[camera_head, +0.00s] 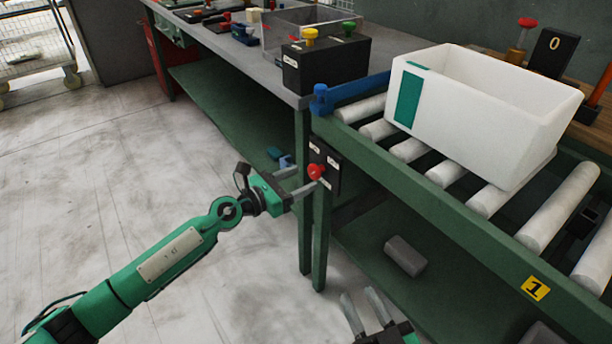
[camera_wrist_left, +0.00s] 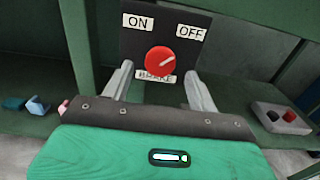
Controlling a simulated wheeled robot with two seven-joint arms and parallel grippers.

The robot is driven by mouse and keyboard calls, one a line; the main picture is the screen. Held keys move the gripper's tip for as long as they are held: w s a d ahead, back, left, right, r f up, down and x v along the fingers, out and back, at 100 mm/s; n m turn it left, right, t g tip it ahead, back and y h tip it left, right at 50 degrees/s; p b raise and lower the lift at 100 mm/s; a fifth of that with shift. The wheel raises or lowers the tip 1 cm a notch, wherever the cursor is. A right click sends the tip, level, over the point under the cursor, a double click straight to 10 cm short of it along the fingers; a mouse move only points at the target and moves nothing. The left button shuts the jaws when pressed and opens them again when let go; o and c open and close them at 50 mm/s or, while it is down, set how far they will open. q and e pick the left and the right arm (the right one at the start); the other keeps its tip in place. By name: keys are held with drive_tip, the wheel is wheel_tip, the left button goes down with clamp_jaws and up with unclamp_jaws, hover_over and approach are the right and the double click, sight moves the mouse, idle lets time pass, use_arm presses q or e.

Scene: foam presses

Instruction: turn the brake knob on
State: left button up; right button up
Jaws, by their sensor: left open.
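The brake knob (camera_head: 316,171) is red and round, on a black panel (camera_head: 331,158) fixed to the green frame below the rollers. In the left wrist view the knob (camera_wrist_left: 158,59) has a white mark pointing up and right, towards the OFF label (camera_wrist_left: 190,33). The ON label (camera_wrist_left: 138,21) is at upper left, and the BRAKE label (camera_wrist_left: 153,77) is below. My left gripper (camera_head: 307,178) is open, its fingers on either side of the knob; whether they touch it I cannot tell. My right gripper (camera_head: 358,294) is open and empty at the bottom.
A white crate (camera_head: 470,115) stands on the roller conveyor (camera_head: 408,150) above the panel. A grey block (camera_head: 405,256) lies on the lower shelf. A black box with yellow and green knobs (camera_head: 325,65) stands on the bench. The floor at left is clear.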

sight(317, 171)
use_arm(q)
drive_tip(key=shift+x, duration=1.2)
use_arm(e)
drive_tip(key=shift+w+d+r, duration=0.1)
drive_tip(key=shift+r, duration=0.2)
use_arm(q)
drive_tip(key=c, duration=1)
